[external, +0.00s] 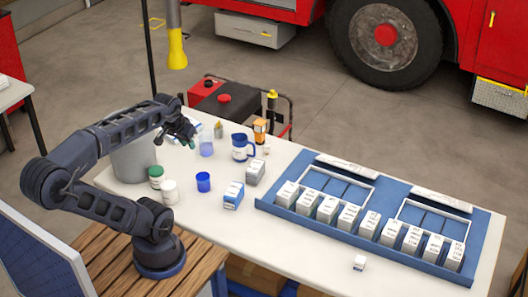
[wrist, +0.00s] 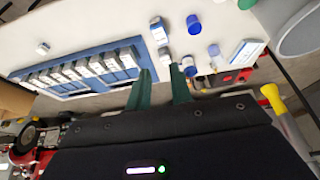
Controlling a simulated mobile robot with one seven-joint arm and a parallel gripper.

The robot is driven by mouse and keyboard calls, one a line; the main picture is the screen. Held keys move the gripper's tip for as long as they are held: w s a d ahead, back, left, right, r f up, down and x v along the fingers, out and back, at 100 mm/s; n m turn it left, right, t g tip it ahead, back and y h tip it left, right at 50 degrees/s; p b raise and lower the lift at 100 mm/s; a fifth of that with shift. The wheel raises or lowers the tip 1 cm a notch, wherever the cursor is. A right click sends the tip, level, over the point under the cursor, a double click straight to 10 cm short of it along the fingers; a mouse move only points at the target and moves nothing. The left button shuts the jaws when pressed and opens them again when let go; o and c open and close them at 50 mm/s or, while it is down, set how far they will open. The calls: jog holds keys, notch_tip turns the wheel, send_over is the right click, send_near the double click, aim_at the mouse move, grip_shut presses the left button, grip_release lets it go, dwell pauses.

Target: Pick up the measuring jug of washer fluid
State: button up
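A clear measuring jug with pale blue-violet fluid (external: 206,147) stands upright near the table's far edge, left of a blue mug (external: 240,147). It also shows in the wrist view as a translucent violet vessel (wrist: 214,50). My gripper (external: 189,135) hangs above the table, up and left of the jug in the external view. In the wrist view its two green fingers (wrist: 161,86) are apart, with nothing clearly held between them. The jug is off to the right of the fingers there. Its handle cannot be made out.
A blue cup (external: 203,182), white-blue box (external: 233,195), grey box (external: 255,172) and orange bottle (external: 260,131) stand nearby. Two jars (external: 169,192) and a grey bucket (external: 133,158) are at the left. A blue rack (external: 283,212) of boxes fills the right. The table front is mostly clear.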

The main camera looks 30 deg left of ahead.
jog(key=w+a+r+n+g, duration=0.1)
jog(key=w+a+n, duration=0.15)
jog(key=w, duration=0.45)
jog(key=n+g+h, duration=0.3)
jog(key=n+h, duration=0.2)
jog(key=n, duration=1.1)
send_over(203, 146)
jog(key=s+a, duration=0.4)
jog(key=a, duration=0.2)
notch_tip(203, 146, down, 33)
jog(key=x, duration=1)
jog(key=shift+a+f, duration=0.2)
grip_shut()
